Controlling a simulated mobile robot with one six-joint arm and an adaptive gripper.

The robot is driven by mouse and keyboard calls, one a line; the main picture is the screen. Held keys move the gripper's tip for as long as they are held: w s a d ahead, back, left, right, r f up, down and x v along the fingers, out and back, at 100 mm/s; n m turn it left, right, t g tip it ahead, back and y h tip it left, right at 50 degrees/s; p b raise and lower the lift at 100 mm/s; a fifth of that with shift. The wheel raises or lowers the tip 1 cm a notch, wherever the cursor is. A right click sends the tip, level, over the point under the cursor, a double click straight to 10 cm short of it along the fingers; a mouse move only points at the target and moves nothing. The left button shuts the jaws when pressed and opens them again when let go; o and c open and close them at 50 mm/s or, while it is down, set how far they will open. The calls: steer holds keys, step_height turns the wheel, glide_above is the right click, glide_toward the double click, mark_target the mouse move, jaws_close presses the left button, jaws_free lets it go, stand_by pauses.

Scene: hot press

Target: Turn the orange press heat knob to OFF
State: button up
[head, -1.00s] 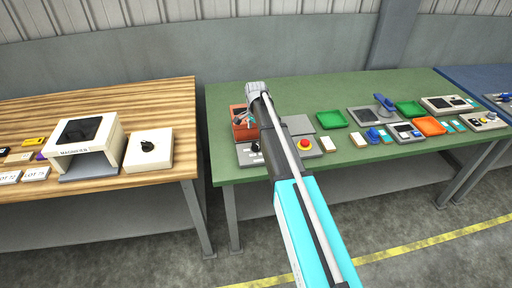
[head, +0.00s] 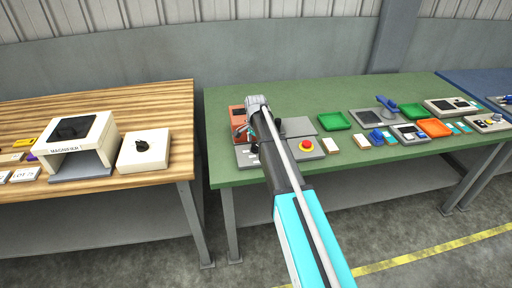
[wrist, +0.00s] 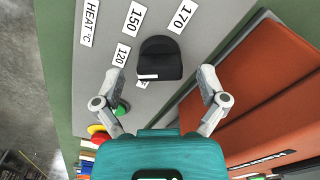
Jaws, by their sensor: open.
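The heat knob (wrist: 160,57) is a dark, rounded knob on the grey panel (wrist: 215,20) in the wrist view. White labels reading HEAT °C, 120, 150 and 170 surround it. A white mark shows at its lower edge, beside another label that is mostly hidden. My gripper (wrist: 159,78) is open, with one finger on each side of the knob and gaps between. I cannot tell its height above the panel.
The orange press body (wrist: 275,100) lies close to the right finger in the wrist view. A green button (wrist: 122,108) is near the left finger. A red emergency button (head: 306,145) stands right of my arm on the green table (head: 345,170). Green trays (head: 334,121) lie farther right.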

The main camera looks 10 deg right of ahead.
steer(key=shift+f, duration=0.1)
stand_by(0.3)
steer(key=c, duration=1.1)
steer(key=shift+c, duration=0.2)
steer(key=shift+n, duration=0.5)
steer(key=n, duration=1.1)
